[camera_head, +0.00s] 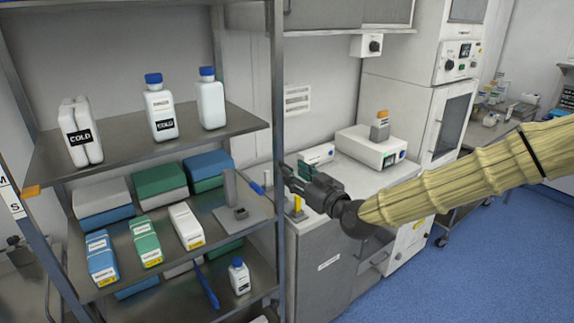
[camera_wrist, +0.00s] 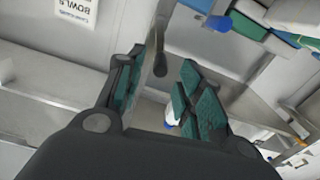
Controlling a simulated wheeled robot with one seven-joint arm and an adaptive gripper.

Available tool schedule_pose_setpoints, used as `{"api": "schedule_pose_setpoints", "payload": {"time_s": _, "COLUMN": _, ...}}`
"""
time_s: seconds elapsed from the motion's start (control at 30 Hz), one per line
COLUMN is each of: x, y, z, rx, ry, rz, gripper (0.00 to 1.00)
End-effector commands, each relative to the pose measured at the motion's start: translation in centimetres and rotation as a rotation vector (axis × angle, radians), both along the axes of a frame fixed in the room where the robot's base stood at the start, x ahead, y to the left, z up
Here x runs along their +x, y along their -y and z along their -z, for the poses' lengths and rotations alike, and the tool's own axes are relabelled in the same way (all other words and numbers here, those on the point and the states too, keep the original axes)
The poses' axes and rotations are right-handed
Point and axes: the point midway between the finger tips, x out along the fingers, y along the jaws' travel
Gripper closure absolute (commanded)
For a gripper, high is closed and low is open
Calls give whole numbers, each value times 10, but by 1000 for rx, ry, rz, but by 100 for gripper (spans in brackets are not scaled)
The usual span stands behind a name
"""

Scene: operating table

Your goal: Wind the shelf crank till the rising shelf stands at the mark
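The pointer is beside the left post, where label plates M and S (camera_head: 15,205) show; I cannot tell which is the mark. My gripper (camera_head: 288,174) is beside the rack's right front post. In the wrist view my gripper (camera_wrist: 162,88) is open, its teal-padded fingers apart. A dark knob on a stem, seemingly the crank handle (camera_wrist: 160,65), shows between and beyond the fingers, apparently not gripped. The crank cannot be made out in the head view.
White COLD bottles (camera_head: 160,110) stand on the upper shelf. A counter with a white device (camera_head: 370,147) is behind my gripper. Blue floor (camera_head: 480,270) is clear at right.

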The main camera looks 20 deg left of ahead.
Motion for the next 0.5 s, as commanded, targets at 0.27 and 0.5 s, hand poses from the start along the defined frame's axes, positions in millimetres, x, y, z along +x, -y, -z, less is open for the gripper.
{"api": "schedule_pose_setpoints", "payload": {"time_s": 0.27, "x": 21, "y": -28, "z": 0, "rx": 0, "ry": -1, "rz": -1, "gripper": 63}}
{"api": "schedule_pose_setpoints", "payload": {"time_s": 0.5, "x": 27, "y": -34, "z": 1, "rx": 0, "ry": -1, "rz": 0, "gripper": 63}}
